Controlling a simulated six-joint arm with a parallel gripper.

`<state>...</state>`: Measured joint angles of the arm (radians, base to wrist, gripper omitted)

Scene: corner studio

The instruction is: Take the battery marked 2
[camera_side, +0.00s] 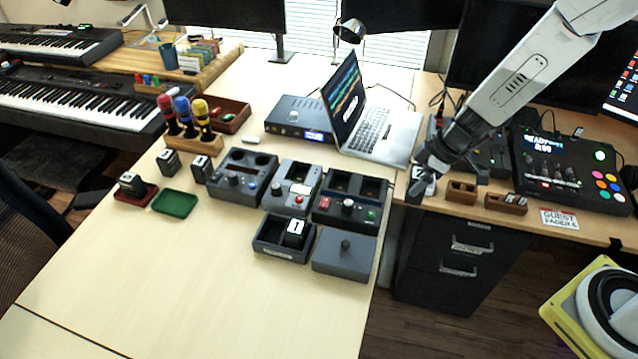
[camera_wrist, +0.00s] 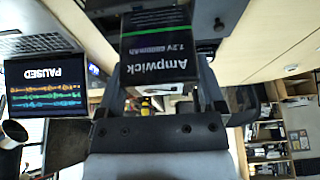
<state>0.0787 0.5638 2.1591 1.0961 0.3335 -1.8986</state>
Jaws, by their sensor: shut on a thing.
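My gripper (camera_side: 436,168) is shut on a dark block-shaped battery (camera_side: 420,186) at the right edge of the light wooden desk. The battery's white label faces the side camera, but its number is too small to read surely. A battery marked 1 (camera_side: 295,232) stands in an open dark box (camera_side: 270,246). Another battery (camera_side: 131,185) sits on a red tray (camera_side: 147,196), and one more (camera_side: 201,169) stands behind the green tray (camera_side: 175,204).
Several dark chargers (camera_side: 240,178) stand mid-desk, with a grey knobbed lid (camera_side: 345,262) in front. A laptop (camera_side: 375,137) is behind. Small wooden holders (camera_side: 462,192) and a control panel (camera_side: 570,170) are right of my gripper. The front of the desk is clear.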

